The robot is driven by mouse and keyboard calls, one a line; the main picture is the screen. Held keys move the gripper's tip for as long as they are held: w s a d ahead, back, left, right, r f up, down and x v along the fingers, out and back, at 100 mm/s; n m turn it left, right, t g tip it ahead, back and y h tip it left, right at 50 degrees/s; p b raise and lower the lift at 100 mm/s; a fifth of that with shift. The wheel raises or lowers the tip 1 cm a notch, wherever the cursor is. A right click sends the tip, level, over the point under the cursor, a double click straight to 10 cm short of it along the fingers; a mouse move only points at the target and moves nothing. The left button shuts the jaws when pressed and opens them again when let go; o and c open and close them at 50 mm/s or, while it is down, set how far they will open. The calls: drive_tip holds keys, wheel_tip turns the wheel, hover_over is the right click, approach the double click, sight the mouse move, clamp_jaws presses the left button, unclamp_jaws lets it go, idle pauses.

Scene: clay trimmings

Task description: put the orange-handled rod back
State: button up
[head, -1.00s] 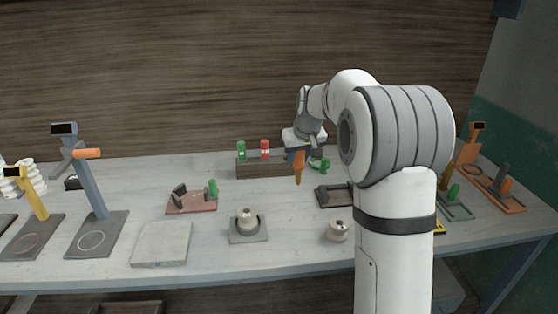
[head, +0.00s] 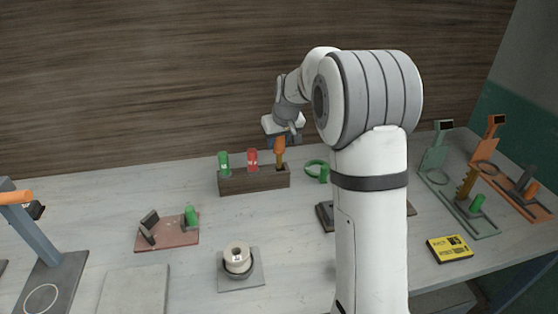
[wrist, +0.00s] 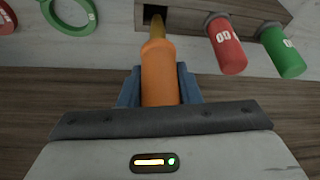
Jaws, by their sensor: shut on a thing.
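The orange-handled rod (head: 280,145) is upright in my gripper (head: 281,133), its brass-coloured lower part pointing down at the right end of the dark wooden block (head: 250,183). In the wrist view my gripper (wrist: 159,88) has its blue fingers shut on the orange handle (wrist: 158,72). The brass shaft (wrist: 157,26) lines up with a dark square hole (wrist: 151,10) in the block. I cannot tell how far its tip is inside. A red-handled rod (head: 252,160) and a green-handled rod (head: 223,163) stand in the same block to the left.
A green ring-shaped item (head: 316,170) lies right of the block. A pink plate (head: 165,236) with a green peg and a white spool on a grey base (head: 241,282) are nearer. A yellow box (head: 450,248) and stands are at right, beyond my arm.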

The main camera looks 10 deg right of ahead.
sight(279, 156)
drive_tip(key=shift+d+f, duration=0.1)
drive_tip(key=shift+f, duration=2.7)
drive_tip(key=shift+s, duration=0.1)
drive_tip(key=shift+f, duration=0.3)
drive_tip(key=o, duration=1.1)
drive_tip(key=shift+r, duration=0.15)
